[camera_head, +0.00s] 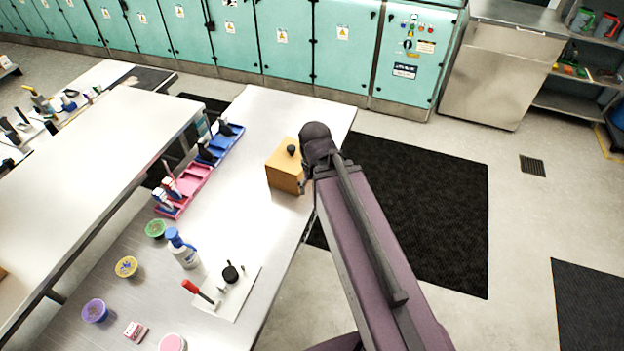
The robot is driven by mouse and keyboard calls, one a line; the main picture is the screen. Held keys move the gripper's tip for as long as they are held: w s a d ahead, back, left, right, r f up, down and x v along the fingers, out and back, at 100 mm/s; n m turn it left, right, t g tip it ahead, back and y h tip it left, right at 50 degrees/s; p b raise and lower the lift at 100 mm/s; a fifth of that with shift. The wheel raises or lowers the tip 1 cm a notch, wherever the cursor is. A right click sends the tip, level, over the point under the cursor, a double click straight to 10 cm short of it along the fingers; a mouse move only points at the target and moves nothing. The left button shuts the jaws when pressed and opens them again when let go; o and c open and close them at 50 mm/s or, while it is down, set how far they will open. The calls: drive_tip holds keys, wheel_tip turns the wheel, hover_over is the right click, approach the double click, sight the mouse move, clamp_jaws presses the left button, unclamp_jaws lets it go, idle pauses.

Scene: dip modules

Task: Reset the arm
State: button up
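My arm (370,255) reaches up from the bottom right to a dark rounded joint (316,140) near the table's right edge. The joint shows just right of a wooden box (284,179) with a black knob on top. The arm hides what lies behind it, and I cannot make out my gripper's fingers. A small grey part (303,186) shows between the box and the arm. Whether it touches the box, I cannot tell.
The metal table (262,112) holds blue (224,142) and pink (195,180) racks, a blue-capped bottle (184,252), several small tubs and a white board (240,300) with tools. Teal cabinets (283,40) stand behind. Dark mats (430,210) lie on open floor at right.

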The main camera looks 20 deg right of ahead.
wheel_tip(320, 180, down, 16)
drive_tip(key=b, duration=1.5)
drive_tip(key=shift+r, duration=0.25)
drive_tip(key=c, duration=0.4)
drive_tip(key=shift+o, duration=0.2)
